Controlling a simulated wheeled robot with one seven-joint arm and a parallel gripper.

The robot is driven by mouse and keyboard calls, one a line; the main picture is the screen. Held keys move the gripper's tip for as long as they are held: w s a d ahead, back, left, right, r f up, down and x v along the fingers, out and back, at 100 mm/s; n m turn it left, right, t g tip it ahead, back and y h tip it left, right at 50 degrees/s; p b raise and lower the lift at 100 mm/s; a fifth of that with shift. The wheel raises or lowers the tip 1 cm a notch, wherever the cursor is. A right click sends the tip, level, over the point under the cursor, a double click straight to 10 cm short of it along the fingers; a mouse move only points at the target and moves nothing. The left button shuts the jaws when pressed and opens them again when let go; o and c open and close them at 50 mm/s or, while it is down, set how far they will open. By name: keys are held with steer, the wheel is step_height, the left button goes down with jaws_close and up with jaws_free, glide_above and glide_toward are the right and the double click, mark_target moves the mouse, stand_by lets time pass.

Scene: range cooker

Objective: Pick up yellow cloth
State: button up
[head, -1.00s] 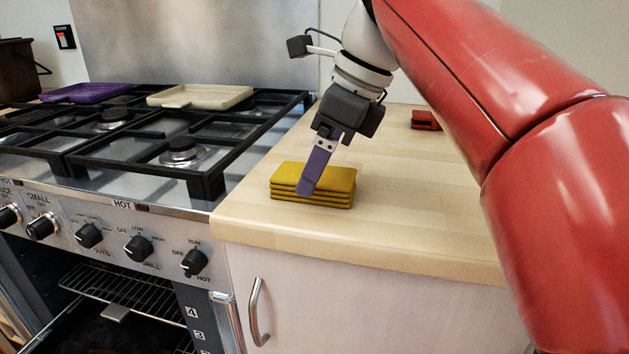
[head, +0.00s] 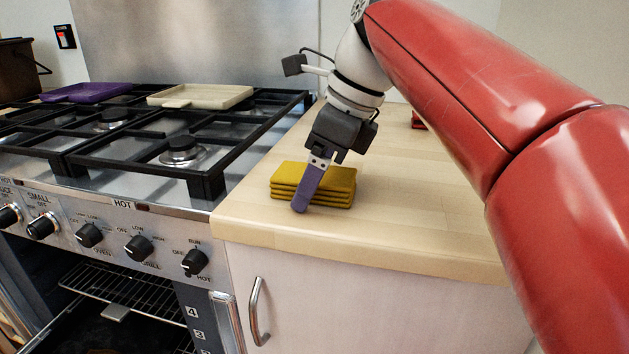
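The yellow cloth (head: 337,186) is folded into a flat stack of layers. It lies on the wooden worktop right of the cooker, near the front edge. My gripper (head: 301,208) points down in front of the cloth from this view, with a purple finger covering part of its front side. Only one finger shows clearly, so the gap between the fingers is hidden. I cannot tell whether the finger touches the cloth.
The range cooker with black pan supports (head: 205,180) stands directly left of the worktop (head: 400,225). A cream tray (head: 200,95) and a purple tray (head: 87,92) lie on it. A red object (head: 418,121) is partly hidden behind my arm. The oven below is open.

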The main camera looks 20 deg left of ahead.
steer(key=c, duration=1.1)
steer(key=shift+r, duration=0.2)
